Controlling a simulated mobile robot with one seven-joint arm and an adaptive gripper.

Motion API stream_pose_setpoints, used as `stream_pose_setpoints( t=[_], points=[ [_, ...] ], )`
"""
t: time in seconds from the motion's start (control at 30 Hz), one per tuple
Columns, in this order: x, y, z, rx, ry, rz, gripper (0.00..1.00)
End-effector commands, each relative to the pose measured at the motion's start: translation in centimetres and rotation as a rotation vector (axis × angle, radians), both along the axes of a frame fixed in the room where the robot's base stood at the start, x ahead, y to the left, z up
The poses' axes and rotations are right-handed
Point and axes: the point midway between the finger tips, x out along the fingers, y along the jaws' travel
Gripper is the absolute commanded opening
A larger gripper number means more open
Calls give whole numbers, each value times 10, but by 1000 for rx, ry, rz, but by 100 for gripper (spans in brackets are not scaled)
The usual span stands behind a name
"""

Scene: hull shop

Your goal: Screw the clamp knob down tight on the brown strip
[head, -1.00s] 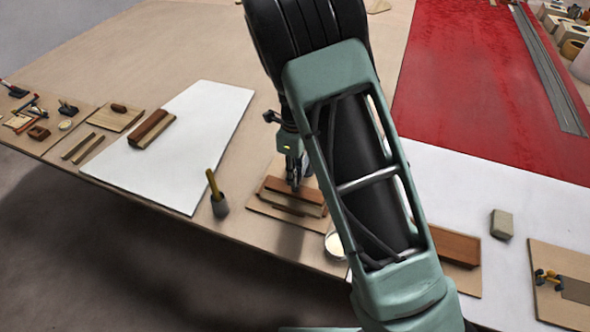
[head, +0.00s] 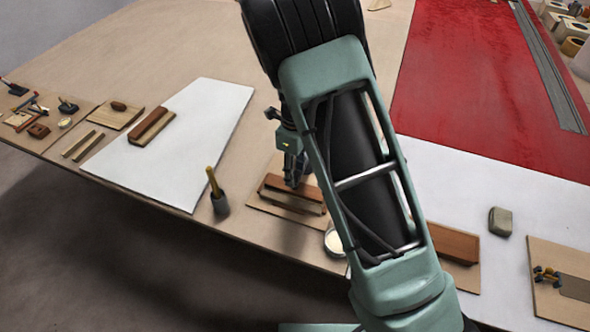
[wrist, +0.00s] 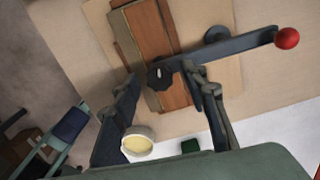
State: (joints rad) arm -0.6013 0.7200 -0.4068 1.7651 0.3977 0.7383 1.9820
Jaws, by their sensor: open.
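The clamp knob (wrist: 160,76) is dark and lobed. In the wrist view it sits on the end of a dark clamp arm (wrist: 237,48), over the brown strip (wrist: 150,35). The strip lies on a light board; it also shows in the head view (head: 278,183) below my gripper. My gripper (head: 295,178) is open. In the wrist view its fingers (wrist: 161,78) stand on either side of the knob, apart from each other. I cannot tell whether either finger touches the knob, or whether the knob presses on the strip.
The clamp arm ends in a red ball (wrist: 287,38), to the right of my fingers. A pale-filled round dish (head: 333,242) stands close by. A grey pot with a wooden handle (head: 218,200) stands left of the board. The white sheet (head: 180,150) has free room.

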Motion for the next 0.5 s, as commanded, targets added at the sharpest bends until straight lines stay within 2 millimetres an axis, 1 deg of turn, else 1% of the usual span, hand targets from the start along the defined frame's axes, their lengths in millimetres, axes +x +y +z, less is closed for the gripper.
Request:
stream_pose_setpoints(
  t=[0.13,0.23,0.37,0.5],
  points=[
    [0,0,3,0,-1,1,40],
    [1,1,14,2,-3,2,40],
    [1,1,39,2,-4,2,40],
    [1,1,70,2,-5,2,40]
  ],
)
